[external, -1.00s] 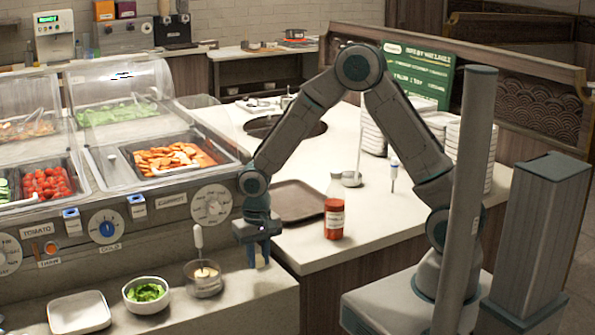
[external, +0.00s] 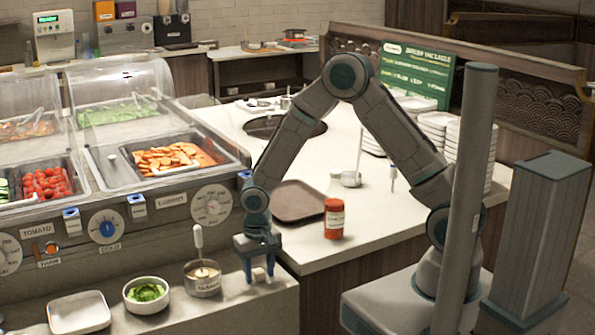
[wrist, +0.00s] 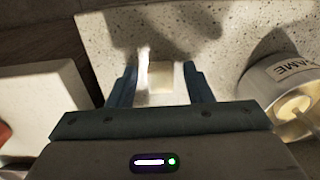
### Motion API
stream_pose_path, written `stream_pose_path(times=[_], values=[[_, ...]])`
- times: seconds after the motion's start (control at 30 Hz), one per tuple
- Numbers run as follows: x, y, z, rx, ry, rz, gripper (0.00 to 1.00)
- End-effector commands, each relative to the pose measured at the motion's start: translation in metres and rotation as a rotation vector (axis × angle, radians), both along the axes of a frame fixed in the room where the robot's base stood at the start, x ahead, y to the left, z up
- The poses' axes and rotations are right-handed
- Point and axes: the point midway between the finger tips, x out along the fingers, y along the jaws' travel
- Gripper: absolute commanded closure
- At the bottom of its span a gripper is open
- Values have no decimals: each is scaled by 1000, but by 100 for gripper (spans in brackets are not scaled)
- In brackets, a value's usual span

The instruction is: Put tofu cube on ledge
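The tofu cube (external: 259,274) is a small pale block on the grey ledge (external: 232,300) in the external view. It lies near the ledge's right end. In the wrist view the cube (wrist: 160,76) sits between my fingers with a gap on each side. My gripper (external: 259,278) points down around the cube, its fingers spread, low over the ledge. It also shows in the wrist view (wrist: 159,84), open. The speckled ledge top (wrist: 185,20) is visible beyond the cube.
A metal sauce pot (external: 203,282) with a ladle stands just left of my gripper. A bowl of greens (external: 146,297) and a white square plate (external: 79,314) are farther left. A red-labelled bottle (external: 334,219) and a brown tray (external: 298,203) are on the counter.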

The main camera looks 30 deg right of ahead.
Motion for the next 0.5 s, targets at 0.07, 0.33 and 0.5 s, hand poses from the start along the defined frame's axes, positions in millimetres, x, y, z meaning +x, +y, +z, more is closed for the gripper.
stream_pose_path(times=[0.07,0.33,0.5], values=[[0,0,0,0,0,0,54],[1,0,14,2,-4,-1,54],[1,1,46,3,-6,-1,54]])
